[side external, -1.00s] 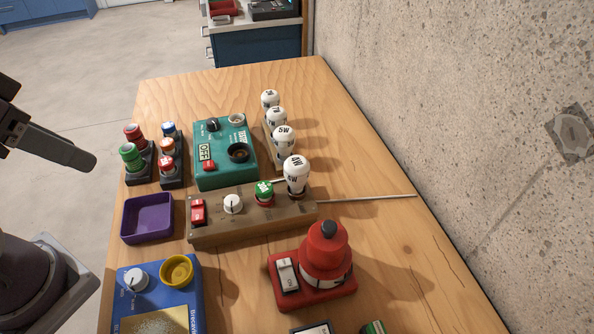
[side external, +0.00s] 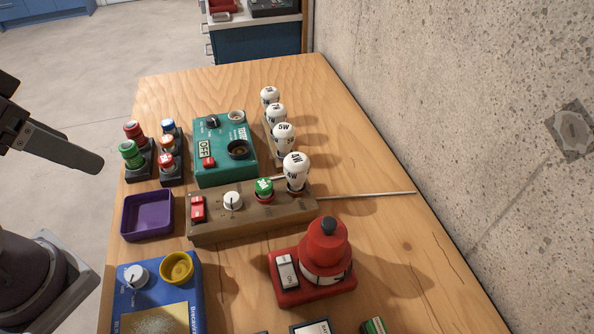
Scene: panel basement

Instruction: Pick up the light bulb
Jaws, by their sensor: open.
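Several white light bulbs stand upright in a row at the back right of the wooden table. The nearest bulb (side external: 296,165), marked 4W, sits in the right end of a brown panel (side external: 240,232). Behind it stand a bulb (side external: 284,134) marked 5W, another bulb (side external: 276,112) and the farthest bulb (side external: 270,95). My gripper (side external: 82,154) is at the left edge of the picture, partly cut off. It is open and empty, well left of the bulbs and apart from them.
A green box (side external: 222,165) with a black socket stands left of the bulbs. Small button blocks (side external: 133,155) and a purple tray (side external: 147,222) are at left. A red lamp base (side external: 325,262) and blue box (side external: 190,285) are in front. A thin rod (side external: 370,195) extends toward the concrete wall.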

